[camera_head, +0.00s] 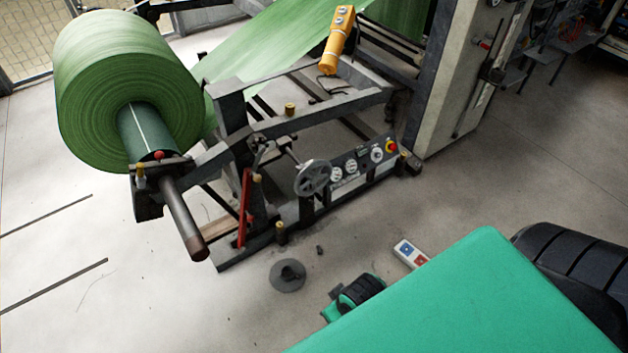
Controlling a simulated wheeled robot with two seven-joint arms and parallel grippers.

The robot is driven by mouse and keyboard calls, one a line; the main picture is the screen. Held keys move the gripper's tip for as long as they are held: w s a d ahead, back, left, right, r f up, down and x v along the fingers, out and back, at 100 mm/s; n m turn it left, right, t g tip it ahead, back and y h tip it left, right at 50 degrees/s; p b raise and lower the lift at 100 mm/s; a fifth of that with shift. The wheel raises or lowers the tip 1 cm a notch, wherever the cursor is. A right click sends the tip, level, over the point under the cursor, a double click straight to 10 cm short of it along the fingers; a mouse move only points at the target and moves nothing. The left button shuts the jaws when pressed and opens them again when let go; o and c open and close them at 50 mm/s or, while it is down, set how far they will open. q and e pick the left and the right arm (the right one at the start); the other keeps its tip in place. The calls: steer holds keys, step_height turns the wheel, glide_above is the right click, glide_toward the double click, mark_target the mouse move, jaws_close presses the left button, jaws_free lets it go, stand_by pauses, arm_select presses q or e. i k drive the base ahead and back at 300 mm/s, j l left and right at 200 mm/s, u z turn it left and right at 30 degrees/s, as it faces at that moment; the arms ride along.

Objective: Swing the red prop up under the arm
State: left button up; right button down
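The red prop (244,208) is a thin red bar at the near side of the unwind stand. It hangs steeply, almost upright, with its lower end close to the stand's bottom rail and its upper end below the arm. The dark grey arm (205,158) slopes across the stand and carries the shaft (184,222) of the big green roll (125,75) at its left end. I cannot tell whether the prop's top touches the arm. Neither of my grippers shows in this view.
A handwheel (312,177) and a control panel (363,163) with a red button are right of the prop. A yellow pendant (338,40) is above. A dark disc (288,275) lies on the floor. Floor left and front of the stand is mostly clear.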

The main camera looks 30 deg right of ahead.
mark_target(245, 215)
steer(key=i+l+z, duration=0.45)
steer(key=l, duration=0.2)
steer(key=i+l+z, duration=0.4)
steer(key=i, duration=0.2)
steer(key=k+l, duration=0.1)
steer(key=k, duration=1.1)
